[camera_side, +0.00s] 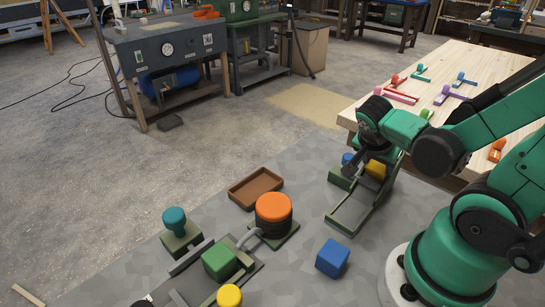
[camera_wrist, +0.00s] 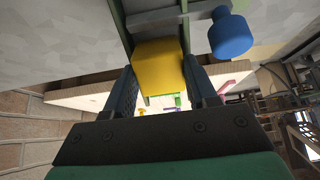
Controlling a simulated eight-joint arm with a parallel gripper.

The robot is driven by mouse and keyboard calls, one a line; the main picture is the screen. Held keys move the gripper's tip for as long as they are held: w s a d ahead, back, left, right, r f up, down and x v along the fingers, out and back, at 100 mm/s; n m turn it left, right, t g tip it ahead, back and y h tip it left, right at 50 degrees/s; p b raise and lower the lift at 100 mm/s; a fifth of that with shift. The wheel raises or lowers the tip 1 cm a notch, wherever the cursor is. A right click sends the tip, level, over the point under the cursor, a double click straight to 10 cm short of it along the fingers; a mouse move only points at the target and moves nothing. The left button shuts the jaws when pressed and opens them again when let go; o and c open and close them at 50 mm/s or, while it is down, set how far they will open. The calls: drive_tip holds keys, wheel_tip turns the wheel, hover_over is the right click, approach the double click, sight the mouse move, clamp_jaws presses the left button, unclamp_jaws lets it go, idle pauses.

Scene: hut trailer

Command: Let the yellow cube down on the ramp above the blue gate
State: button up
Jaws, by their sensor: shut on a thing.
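The yellow cube (camera_side: 376,170) is at the upper part of the green-edged ramp (camera_side: 352,216), beside my dark gripper (camera_side: 366,166). In the wrist view the yellow cube (camera_wrist: 160,68) sits between the two fingers of my gripper (camera_wrist: 163,82), which is shut on it. The ramp (camera_wrist: 158,19) passes behind the cube there. The blue gate knob (camera_side: 348,159) shows just left of my gripper; in the wrist view the blue knob (camera_wrist: 231,34) is right of the cube, apart from it. I cannot tell whether the cube touches the ramp surface.
A blue cube (camera_side: 332,258) lies on the grey table near the ramp's foot. An orange-topped button (camera_side: 273,207), a brown tray (camera_side: 255,188), a green cube (camera_side: 219,261) and a teal knob (camera_side: 176,222) stand to the left. A wooden table (camera_side: 445,67) with small coloured pieces is behind.

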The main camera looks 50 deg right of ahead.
drive_tip(key=o, duration=1.3)
drive_tip(key=shift+a+r, duration=0.1)
drive_tip(key=shift+v, duration=2.7)
drive_tip(key=w+a+n+t+y, duration=0.2)
drive_tip(key=w+a+n, duration=0.1)
drive_tip(key=n, duration=0.3)
drive_tip(key=w+a+r+n+t+y, duration=0.1)
drive_tip(key=w+a+n+t+y, duration=0.1)
drive_tip(key=a+n, duration=0.2)
drive_tip(key=w+a+r+n+t+y, duration=0.1)
drive_tip(key=w+a+n+t+y, duration=0.1)
drive_tip(key=n, duration=0.6)
drive_tip(key=shift+w+a+r+t+y, duration=0.2)
drive_tip(key=shift+w+a+t+y, duration=0.1)
drive_tip(key=shift+w+a+t, duration=0.4)
